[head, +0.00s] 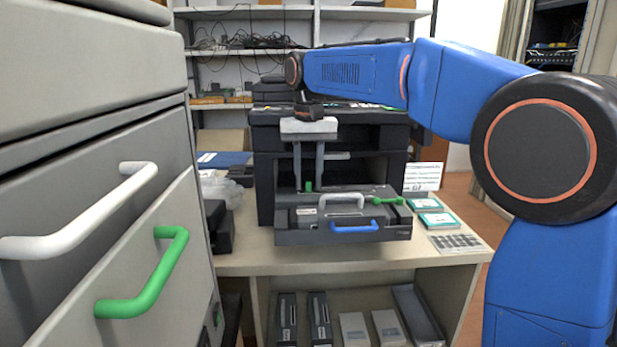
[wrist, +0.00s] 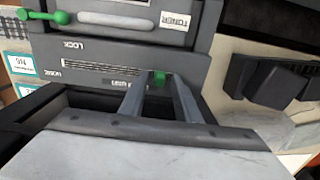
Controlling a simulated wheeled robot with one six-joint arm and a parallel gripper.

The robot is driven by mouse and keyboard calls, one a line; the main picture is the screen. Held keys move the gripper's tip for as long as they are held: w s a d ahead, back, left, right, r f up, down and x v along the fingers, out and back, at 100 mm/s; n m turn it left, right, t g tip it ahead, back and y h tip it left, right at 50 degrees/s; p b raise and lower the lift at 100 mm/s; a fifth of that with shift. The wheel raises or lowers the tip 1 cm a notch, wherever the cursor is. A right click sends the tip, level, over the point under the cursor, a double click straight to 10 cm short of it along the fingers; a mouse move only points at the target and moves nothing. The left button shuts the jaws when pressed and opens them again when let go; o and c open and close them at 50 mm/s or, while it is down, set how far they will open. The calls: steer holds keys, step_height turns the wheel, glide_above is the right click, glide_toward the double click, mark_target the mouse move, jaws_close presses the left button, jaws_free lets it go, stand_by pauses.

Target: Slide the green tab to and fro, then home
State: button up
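The small green tab (head: 309,186) stands up at the back left of a dark toner cartridge unit (head: 300,222) in the open front of the black printer (head: 268,170). My gripper (head: 308,188) points down over it with its two grey fingers parted. In the head view, the tab shows between the fingertips with a gap on each side. In the wrist view, the tab (wrist: 159,78) also shows between the far ends of the fingers (wrist: 161,82). Whether a finger touches it cannot be told. The tab's base and slot are partly hidden.
The unit carries a green lever (head: 387,200), a grey handle (head: 341,199) and a blue handle (head: 354,227). Teal-edged boxes (head: 437,220) lie on the table at right. A grey cabinet (head: 95,190) with a white and a green handle stands close at left.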

steer(key=shift+c, duration=0.6)
jaws_close()
steer(key=shift+d, duration=0.35)
steer(key=d, duration=1.6)
steer(key=shift+d, duration=0.35)
steer(key=shift+o, duration=0.6)
jaws_free()
steer(key=shift+d, duration=0.15)
steer(key=shift+r, duration=0.1)
step_height(320, 180, up, 17)
steer(key=shift+r, duration=0.15)
